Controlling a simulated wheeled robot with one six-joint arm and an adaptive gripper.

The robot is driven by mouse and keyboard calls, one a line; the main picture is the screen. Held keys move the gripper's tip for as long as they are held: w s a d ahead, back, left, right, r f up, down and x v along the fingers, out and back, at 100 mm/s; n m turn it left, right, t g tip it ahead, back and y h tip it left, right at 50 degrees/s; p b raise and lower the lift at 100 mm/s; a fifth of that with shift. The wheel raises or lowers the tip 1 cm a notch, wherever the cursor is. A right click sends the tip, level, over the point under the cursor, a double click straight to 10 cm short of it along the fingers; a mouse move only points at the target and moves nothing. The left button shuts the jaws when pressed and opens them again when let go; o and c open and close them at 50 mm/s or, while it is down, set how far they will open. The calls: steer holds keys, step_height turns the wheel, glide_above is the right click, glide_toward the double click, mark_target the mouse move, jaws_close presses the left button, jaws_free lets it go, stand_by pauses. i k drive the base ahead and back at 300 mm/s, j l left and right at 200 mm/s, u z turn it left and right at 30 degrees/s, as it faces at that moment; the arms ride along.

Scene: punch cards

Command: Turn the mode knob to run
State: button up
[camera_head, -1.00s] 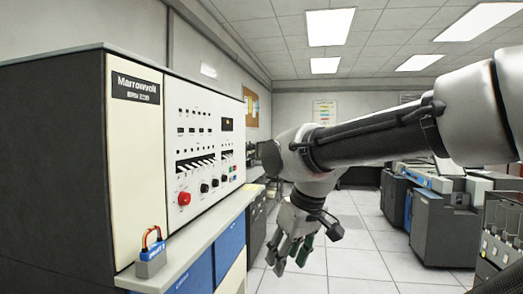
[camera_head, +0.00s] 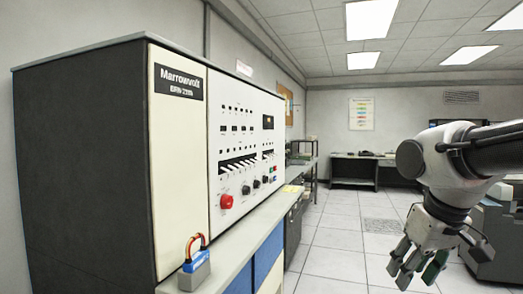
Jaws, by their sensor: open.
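The control panel (camera_head: 233,118) is the white face of a tall cabinet marked Marrowvolt, standing at the left. Low on it sits a red knob (camera_head: 226,202), with several black knobs (camera_head: 257,184) in a row to its right. Their labels are too small to read, so I cannot tell which is the mode knob or where it points. My gripper (camera_head: 418,272) hangs over the floor at the right, fingers down, apart from the panel. It is open and empty.
A shelf (camera_head: 235,254) juts out below the panel, with a blue and grey block with red cables (camera_head: 194,264) at its near end. The tiled floor (camera_head: 335,262) between cabinet and gripper is clear. A desk (camera_head: 368,168) stands at the back, a grey machine (camera_head: 497,232) at the right.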

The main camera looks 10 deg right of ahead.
mark_target(227, 200)
steer(key=i+l+z, duration=0.25)
steer(key=i+l, duration=0.45)
